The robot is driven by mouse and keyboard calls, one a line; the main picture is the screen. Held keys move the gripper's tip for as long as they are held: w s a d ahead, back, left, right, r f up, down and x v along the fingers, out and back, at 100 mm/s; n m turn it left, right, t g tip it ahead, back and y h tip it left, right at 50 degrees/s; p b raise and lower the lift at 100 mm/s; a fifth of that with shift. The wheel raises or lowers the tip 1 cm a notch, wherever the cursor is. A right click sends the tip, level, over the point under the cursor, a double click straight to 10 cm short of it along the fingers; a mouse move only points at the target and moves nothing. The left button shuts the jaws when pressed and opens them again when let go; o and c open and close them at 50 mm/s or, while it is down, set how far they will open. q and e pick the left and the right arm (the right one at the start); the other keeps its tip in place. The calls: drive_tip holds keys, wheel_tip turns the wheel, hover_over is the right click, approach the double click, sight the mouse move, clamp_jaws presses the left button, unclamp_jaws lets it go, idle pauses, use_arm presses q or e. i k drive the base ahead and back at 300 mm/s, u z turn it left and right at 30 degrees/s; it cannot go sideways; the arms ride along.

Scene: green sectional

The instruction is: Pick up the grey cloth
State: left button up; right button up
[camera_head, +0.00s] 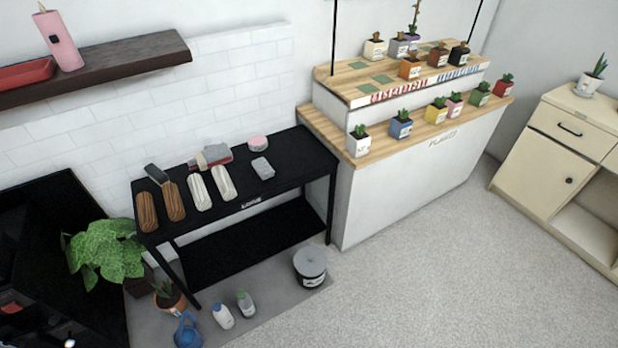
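A small light-grey folded item (262,168), which looks like the grey cloth, lies on the top of the black table (300,160), right of the other things there. Nothing covers it from this view. A grey and dark-red item (216,154) lies further back to its left; I cannot tell what it is. Neither of my grippers shows in the head view.
Two brown ribbed items (174,202) and two white ribbed items (200,193) lie left on the table. A pink round item (258,142) sits behind. Bottles (223,316) and a grey bucket (310,264) stand on the floor in front. Carpet (430,270) at right is clear.

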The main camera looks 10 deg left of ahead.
sight(261, 166)
drive_tip(key=z, duration=1.15)
drive_tip(key=i, duration=1.45)
drive_tip(key=u, duration=0.45)
drive_tip(key=i, duration=0.8)
drive_tip(key=u, duration=1.3)
drive_tip(key=i, duration=0.6)
drive_tip(key=u, duration=0.45)
